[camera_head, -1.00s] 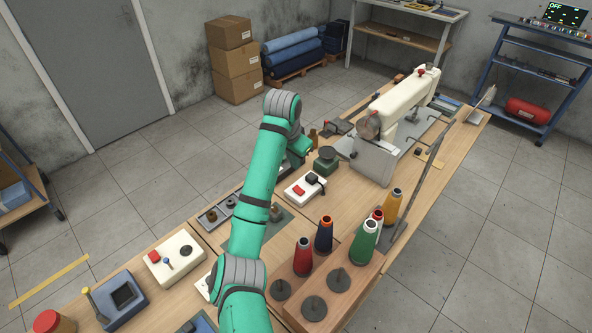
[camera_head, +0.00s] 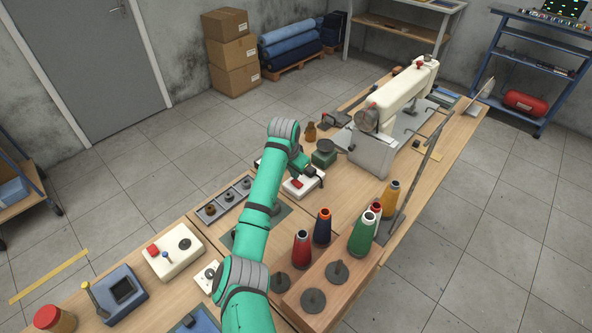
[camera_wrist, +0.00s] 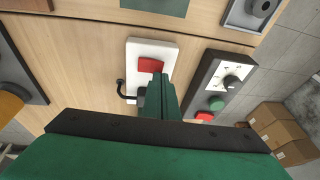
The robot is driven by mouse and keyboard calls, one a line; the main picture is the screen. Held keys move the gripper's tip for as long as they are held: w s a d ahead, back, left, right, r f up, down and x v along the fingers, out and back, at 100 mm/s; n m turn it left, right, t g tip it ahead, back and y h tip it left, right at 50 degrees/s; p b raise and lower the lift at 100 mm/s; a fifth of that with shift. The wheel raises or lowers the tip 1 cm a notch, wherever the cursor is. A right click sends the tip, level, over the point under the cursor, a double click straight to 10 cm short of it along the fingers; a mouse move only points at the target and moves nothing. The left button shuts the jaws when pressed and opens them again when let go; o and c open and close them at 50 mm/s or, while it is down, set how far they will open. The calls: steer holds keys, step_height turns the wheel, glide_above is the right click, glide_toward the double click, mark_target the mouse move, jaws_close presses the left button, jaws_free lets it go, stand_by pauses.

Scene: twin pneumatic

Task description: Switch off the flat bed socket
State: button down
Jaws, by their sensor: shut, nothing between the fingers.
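A white socket box (camera_head: 290,192) with a red rocker switch (camera_head: 296,183) and a black plug stands on the table near the sewing machine. I take it for the flat bed socket, though no label is readable. In the wrist view the white box (camera_wrist: 138,51) shows its red switch (camera_wrist: 150,65), and a black cable curls at its side. My gripper (camera_wrist: 158,78) is shut and empty, its tips close to the red switch and partly overlapping the box. Whether they touch it cannot be told. In the head view my gripper (camera_head: 299,166) is just behind the box.
A dark control box (camera_wrist: 219,80) with a dial and green and red buttons stands beside the socket. The sewing machine (camera_head: 372,150) is to the right. Thread cones (camera_head: 364,236) stand in front. Another white box (camera_head: 174,254) with a red switch is at the left.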

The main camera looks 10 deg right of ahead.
steer(key=shift+w+a+f, duration=0.25)
steer(key=shift+w+f, duration=0.2)
steer(key=shift+f, duration=0.1)
steer(key=shift+r, duration=0.1)
steer(key=shift+s, duration=0.1)
steer(key=shift+s+d+r, duration=0.2)
steer(key=shift+s+d, duration=0.25)
steer(key=shift+s, duration=0.15)
steer(key=shift+r, duration=0.1)
steer(key=shift+r, duration=0.25)
steer(key=a+r, duration=0.3)
steer(key=r, duration=0.9)
steer(key=shift+a+r, duration=0.3)
steer(key=shift+w, duration=0.1)
